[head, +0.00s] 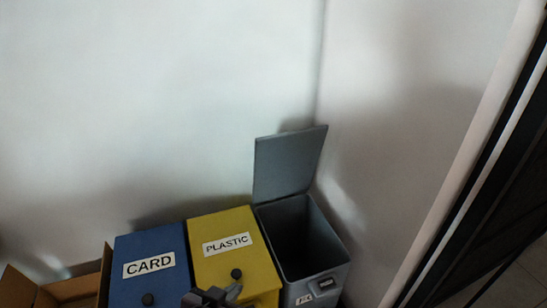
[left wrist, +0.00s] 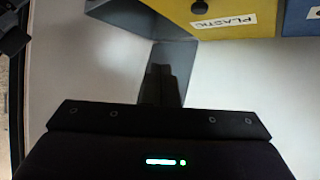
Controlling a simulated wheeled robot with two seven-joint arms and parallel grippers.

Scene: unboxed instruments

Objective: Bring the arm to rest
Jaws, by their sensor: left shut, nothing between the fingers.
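My left gripper (head: 212,296) shows at the bottom edge of the head view, in front of the yellow bin labelled PLASTIC (head: 236,262). It is shut and empty. In the left wrist view its dark fingers (left wrist: 158,84) are together, seen against the grey bin's panel and the pale wall. My right gripper is in neither view.
A blue bin labelled CARD (head: 150,268) stands left of the yellow one, both lids closed. A grey bin (head: 302,238) at right has its lid (head: 288,163) raised, with a partly hidden label. An open cardboard box (head: 72,288) is at lower left. Walls rise close behind.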

